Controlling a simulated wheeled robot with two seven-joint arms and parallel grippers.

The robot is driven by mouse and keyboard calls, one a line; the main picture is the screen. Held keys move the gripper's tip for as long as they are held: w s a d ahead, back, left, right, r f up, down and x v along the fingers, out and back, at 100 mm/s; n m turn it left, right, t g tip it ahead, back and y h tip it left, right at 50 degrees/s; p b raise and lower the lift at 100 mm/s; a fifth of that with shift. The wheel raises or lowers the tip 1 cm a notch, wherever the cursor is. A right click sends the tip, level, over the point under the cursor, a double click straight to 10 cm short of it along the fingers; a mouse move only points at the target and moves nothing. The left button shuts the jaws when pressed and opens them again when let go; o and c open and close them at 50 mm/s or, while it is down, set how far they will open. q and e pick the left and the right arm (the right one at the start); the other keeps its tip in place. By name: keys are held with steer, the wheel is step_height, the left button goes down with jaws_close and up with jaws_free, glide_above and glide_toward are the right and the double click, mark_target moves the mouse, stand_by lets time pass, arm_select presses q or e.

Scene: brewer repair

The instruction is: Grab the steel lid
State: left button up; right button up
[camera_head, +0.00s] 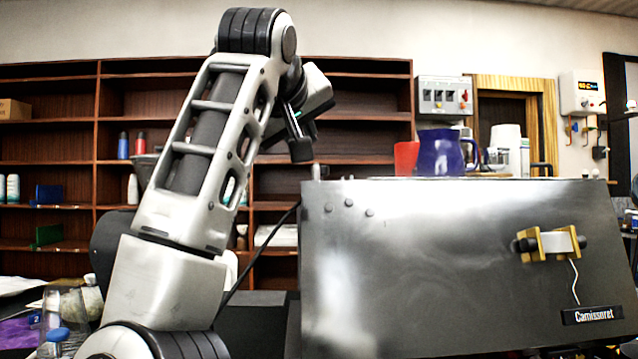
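A large steel brewer body (430,260) with a "Camissoret" label fills the right half of the head view. No separate steel lid can be clearly made out. A small metal knob (316,172) stands up at the brewer's top left corner and may belong to a lid, but I cannot tell. My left arm rises from the lower left and bends over. My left gripper (300,150) points down just above and left of that knob, apart from it. Its fingers are seen side-on, so their opening is hidden. My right gripper is not in view.
A red cup (405,158) and a blue pitcher (441,153) stand on the brewer's top. A white cylinder in yellow brackets (556,241) juts from its front, with a wire hanging. Brown shelves (350,75) line the back wall.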

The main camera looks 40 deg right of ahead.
mark_target(316, 166)
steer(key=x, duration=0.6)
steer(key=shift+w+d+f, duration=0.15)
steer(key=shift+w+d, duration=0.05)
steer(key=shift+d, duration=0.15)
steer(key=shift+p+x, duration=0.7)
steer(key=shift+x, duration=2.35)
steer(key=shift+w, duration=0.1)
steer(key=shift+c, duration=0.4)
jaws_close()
